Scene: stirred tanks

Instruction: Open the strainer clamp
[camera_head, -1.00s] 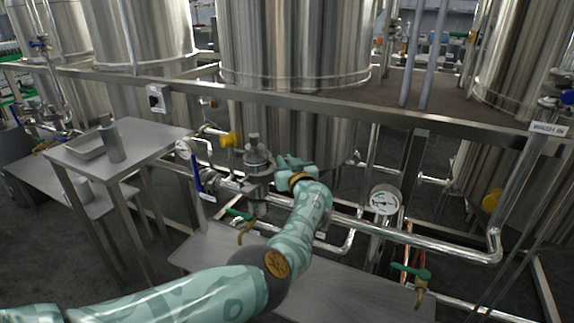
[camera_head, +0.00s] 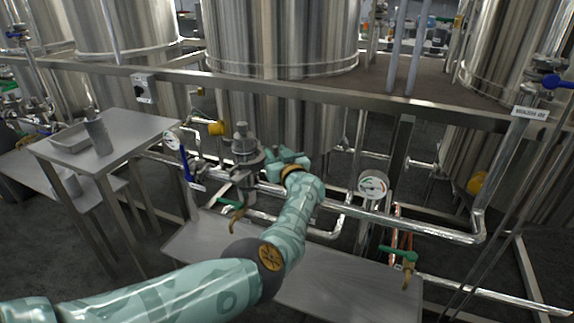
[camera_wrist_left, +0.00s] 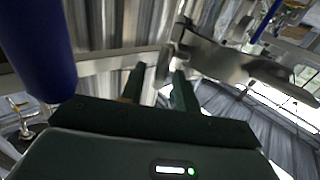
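The strainer (camera_head: 243,172) is an upright steel housing with a capped top on the pipe run, left of centre in the head view. Its clamp is a steel band around the body; its exact state is too small to tell there. My left gripper (camera_head: 281,157) is close at the strainer's right side. In the left wrist view, the dark fingers of my left gripper (camera_wrist_left: 158,80) are apart, with a steel clamp part (camera_wrist_left: 164,66) at the gap between the tips. I cannot tell whether they touch it. My right gripper is not in view.
A pressure gauge (camera_head: 373,184) and horizontal pipes lie right of the strainer. A blue-handled valve (camera_head: 184,160) is to its left. A low steel bench (camera_head: 330,285) is below. A side table (camera_head: 135,135) holds a tray (camera_head: 72,143) and a grey bottle (camera_head: 98,135). A rail crosses behind.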

